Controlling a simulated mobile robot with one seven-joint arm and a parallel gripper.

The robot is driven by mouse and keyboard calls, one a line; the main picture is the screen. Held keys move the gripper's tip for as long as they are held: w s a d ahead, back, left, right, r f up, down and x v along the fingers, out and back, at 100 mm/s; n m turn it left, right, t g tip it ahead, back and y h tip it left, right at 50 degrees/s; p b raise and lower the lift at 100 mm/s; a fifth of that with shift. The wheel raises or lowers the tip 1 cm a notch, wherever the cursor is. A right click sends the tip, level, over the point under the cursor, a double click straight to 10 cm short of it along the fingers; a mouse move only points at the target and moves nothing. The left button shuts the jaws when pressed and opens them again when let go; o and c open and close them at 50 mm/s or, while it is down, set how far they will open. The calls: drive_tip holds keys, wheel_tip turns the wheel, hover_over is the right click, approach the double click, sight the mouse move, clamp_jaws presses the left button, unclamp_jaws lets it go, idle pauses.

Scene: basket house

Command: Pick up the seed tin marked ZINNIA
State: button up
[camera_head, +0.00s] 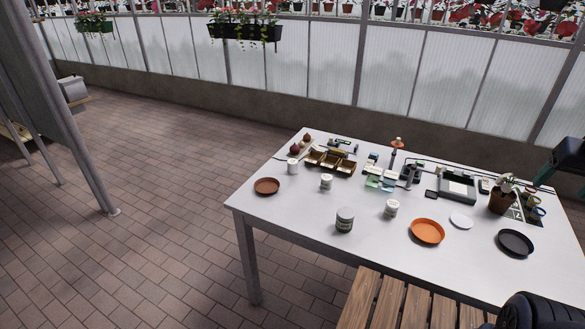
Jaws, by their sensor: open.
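Several small tins stand on the white table (285,212). Three are whitish: one at the back left (292,167), one near the middle (326,182) and one farther right (391,209). A larger grey jar with a dark lid and a label (344,220) stands nearest the front edge. The lettering is too small to read, so I cannot tell which one is marked ZINNIA.
A brown saucer (267,186), an orange saucer (427,231), a white disc (461,221) and a black dish (515,242) lie around the tins. Behind are a divided box (330,160), a scale (457,189) and a potted plant (501,200). A slatted wooden surface (405,303) is in front.

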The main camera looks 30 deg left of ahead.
drive_tip(key=w+a+r+n+y, duration=0.1)
drive_tip(key=w+a+r, duration=0.1)
drive_tip(key=w+a, duration=0.6)
drive_tip(key=w+a+r+n, duration=0.2)
drive_tip(key=w+a, duration=0.2)
drive_tip(key=w, duration=0.7)
drive_tip(key=w+a+f+n, duration=0.1)
drive_tip(key=w+a+f, duration=0.3)
drive_tip(key=a, duration=0.6)
drive_tip(key=w+a+f+n+y, duration=0.1)
drive_tip(key=w+a+f, duration=0.1)
drive_tip(key=w+a, duration=0.55)
drive_tip(key=w+a+f+n, duration=0.1)
drive_tip(key=w+a+f, duration=0.25)
drive_tip(key=a, duration=0.85)
drive_tip(key=n+g+y, duration=0.1)
drive_tip(key=n, duration=0.2)
approach(293, 162)
drive_tip(key=w+f, duration=0.1)
drive_tip(key=w, duration=0.1)
drive_tip(key=x, duration=0.5)
drive_tip(key=shift+s+a+f, duration=0.3)
drive_tip(key=shift+a+f, duration=0.1)
drive_tip(key=shift+f, duration=0.05)
drive_tip(key=shift+s+x, duration=0.2)
drive_tip(key=shift+x, duration=1.1)
drive_tip(key=shift+s+x, duration=0.2)
drive_tip(key=shift+x, duration=1.1)
drive_tip(key=shift+d+f, duration=0.15)
drive_tip(key=shift+d, duration=0.05)
